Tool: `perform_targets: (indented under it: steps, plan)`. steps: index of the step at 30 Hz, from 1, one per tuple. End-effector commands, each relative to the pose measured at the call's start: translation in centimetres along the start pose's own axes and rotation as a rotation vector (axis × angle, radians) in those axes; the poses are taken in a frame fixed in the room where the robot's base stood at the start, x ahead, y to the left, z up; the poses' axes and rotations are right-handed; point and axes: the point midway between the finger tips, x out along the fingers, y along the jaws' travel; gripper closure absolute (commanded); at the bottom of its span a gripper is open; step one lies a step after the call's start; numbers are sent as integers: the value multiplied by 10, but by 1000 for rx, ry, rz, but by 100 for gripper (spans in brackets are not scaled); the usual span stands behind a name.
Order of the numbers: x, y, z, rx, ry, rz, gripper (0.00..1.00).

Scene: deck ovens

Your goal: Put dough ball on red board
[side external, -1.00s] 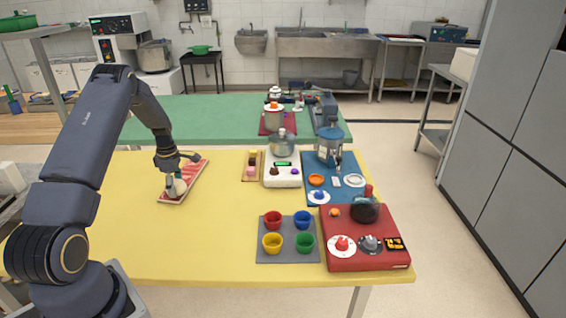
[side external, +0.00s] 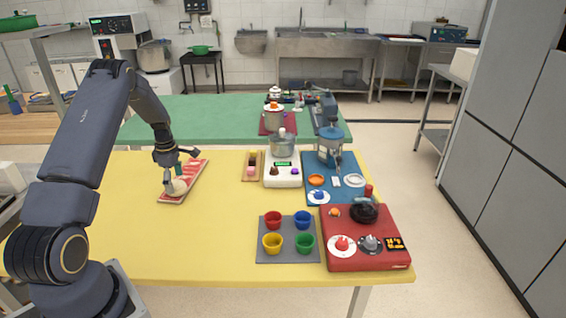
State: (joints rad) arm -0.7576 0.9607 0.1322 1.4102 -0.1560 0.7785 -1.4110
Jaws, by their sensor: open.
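A pale dough ball (side external: 177,187) rests on the near half of the red board (side external: 196,168), a long board with whitish markings lying at a slant on the left of the yellow table. My gripper (side external: 174,175) is open just above the ball, with one finger in front of the ball's upper left side. The fingers are small here, and I cannot tell whether they touch the ball. The ball's upper part is partly hidden by the fingers.
Right of centre stand a white scale (side external: 283,178) with a pot, a blue mat (side external: 349,196) and a grey mat (side external: 267,255) with coloured cups. A red cooker (side external: 345,262) is at the right front. The yellow table between board and grey mat is clear.

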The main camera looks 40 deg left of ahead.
Motion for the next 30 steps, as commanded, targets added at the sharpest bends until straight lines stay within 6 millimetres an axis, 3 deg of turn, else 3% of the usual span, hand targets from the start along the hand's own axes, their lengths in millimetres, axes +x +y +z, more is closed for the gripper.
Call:
perform_targets:
  steps: [9, 16, 20, 23, 25, 30]
  plan:
    - [-73, 1, 0, 0, 1, 4, 9]
    - [-101, 0, 2, 7, 0, 3, 9]
    - [-131, -10, 26, 124, -12, 32, 9]
    - [-176, -34, 67, 349, -25, 85, 9]
    - [-210, -64, 101, 565, -31, 134, 9]
    - [-274, -163, 162, 1133, -14, 265, 9]
